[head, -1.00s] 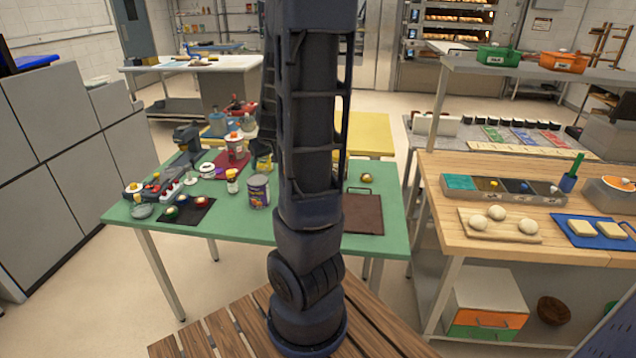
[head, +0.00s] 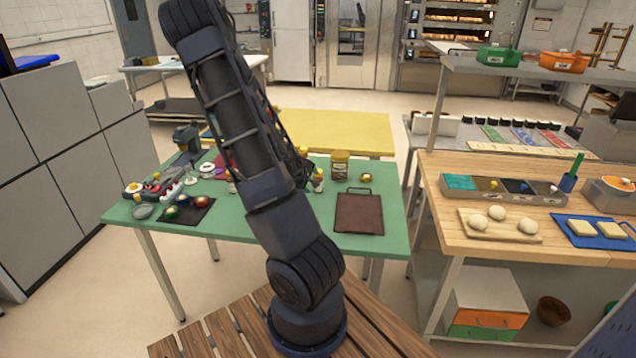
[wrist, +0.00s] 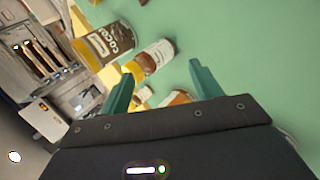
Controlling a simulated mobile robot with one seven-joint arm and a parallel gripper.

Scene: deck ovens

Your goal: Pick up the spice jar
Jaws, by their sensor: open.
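A small jar with an orange-yellow lid and a white label, which looks like the spice jar (wrist: 158,55), shows in the wrist view just beyond my fingertips. My gripper (wrist: 162,80) is open, with its two green fingers apart and nothing clasped between them. A small yellow-lidded jar (head: 318,181), probably the same one, stands on the green table beside my arm in the head view. My arm hides most of the gripper there. Another orange-lidded item (wrist: 179,98) shows partly between the fingers, low in the wrist view.
A larger cocoa jar (wrist: 104,43) stands close beside the small jar; it also shows in the head view (head: 340,166). A brown board (head: 359,213) lies at the table's right, and a dark tray (head: 187,210) with several colored items at its left. Bare green tabletop (head: 245,226) lies in front.

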